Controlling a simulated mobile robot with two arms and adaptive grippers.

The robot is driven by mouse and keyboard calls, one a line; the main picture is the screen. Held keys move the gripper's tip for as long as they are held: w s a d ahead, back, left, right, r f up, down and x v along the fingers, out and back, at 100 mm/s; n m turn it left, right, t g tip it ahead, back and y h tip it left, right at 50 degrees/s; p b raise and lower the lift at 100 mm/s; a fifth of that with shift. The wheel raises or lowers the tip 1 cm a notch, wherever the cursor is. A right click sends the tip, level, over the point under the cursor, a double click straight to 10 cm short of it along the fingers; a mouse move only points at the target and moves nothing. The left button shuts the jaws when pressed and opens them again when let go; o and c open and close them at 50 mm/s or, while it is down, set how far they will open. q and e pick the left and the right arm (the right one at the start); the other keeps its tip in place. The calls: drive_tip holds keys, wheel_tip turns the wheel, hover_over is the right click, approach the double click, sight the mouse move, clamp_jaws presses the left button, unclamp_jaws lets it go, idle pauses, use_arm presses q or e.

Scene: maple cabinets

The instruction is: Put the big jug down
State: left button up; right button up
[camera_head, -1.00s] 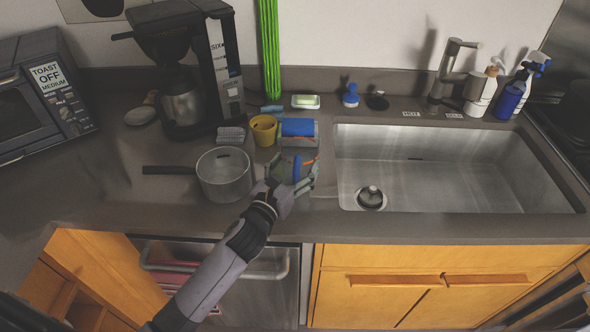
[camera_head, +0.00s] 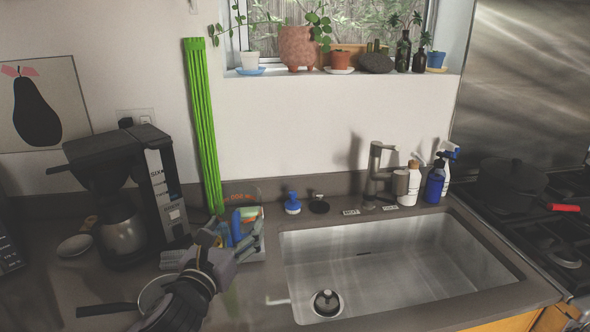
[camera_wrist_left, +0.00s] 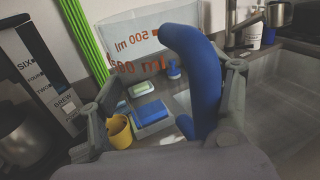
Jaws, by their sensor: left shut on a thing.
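The big jug (camera_head: 240,197) is clear with red markings and a blue handle. In the left wrist view its clear wall (camera_wrist_left: 140,45) reads 500 ml, and the blue handle (camera_wrist_left: 200,75) lies between my fingers. My left gripper (camera_head: 230,243) is shut on this handle, over the counter left of the sink; it also shows in the left wrist view (camera_wrist_left: 172,85). The jug's base is hard to make out, so I cannot tell whether it touches the counter. My right gripper is not in view.
A pot (camera_head: 155,293) stands left of my gripper, partly hidden by it. A coffee maker (camera_head: 125,205) stands behind it. A yellow cup (camera_wrist_left: 118,131) and a blue sponge (camera_wrist_left: 150,112) are close by. The sink (camera_head: 390,265) is right. Bottles (camera_head: 434,183) stand behind it.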

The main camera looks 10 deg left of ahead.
use_arm(q)
drive_tip(key=s+f+y, duration=0.1)
drive_tip(key=s+f, duration=0.5)
drive_tip(key=s, duration=0.4)
drive_tip(key=s+f+n+y, duration=0.1)
drive_tip(key=s+f, duration=0.5)
drive_tip(key=s, duration=0.4)
drive_tip(key=shift+s+a+f, duration=0.3)
drive_tip(key=shift+a+f, duration=0.05)
drive_tip(key=shift+a, duration=0.1)
